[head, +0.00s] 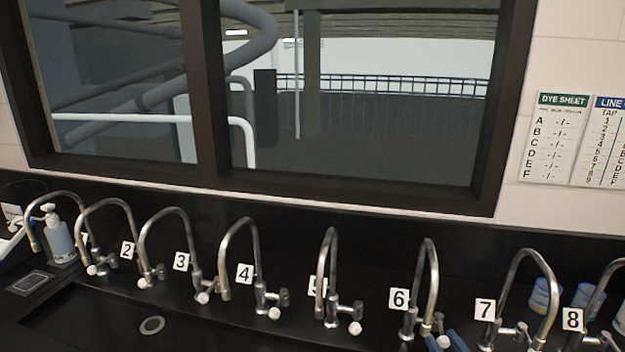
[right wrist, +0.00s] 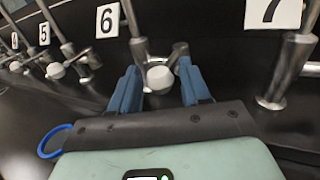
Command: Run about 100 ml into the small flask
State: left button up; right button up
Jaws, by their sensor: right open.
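A row of curved metal taps with number plates runs along the black sink. Tap 6 (head: 431,270) stands right of centre in the head view. My right gripper (head: 447,343) is low at its base, only its blue fingertips showing. In the right wrist view my right gripper (right wrist: 160,90) is open, its blue fingers on either side of tap 6's white-capped knob (right wrist: 159,76). I cannot tell whether they touch it. My left gripper is not in view. I see no small flask in either view.
Tap 5 (head: 331,262) and tap 7 (head: 544,268) stand on either side. Blue-and-white containers (head: 543,297) are behind taps 7 and 8. A pump bottle (head: 59,240) stands at far left. A dye sheet (head: 555,140) hangs on the wall. The sink has a drain (head: 152,325).

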jog(key=d+p, duration=0.1)
jog(key=d, duration=0.3)
jog(key=shift+w+d, duration=0.15)
dwell(0.4)
dwell(0.7)
jog(key=a, duration=0.1)
jog(key=a+b, duration=0.1)
jog(key=a, duration=0.1)
jog(key=shift+s+b, duration=0.25)
jog(key=shift+b, duration=0.15)
dwell(2.2)
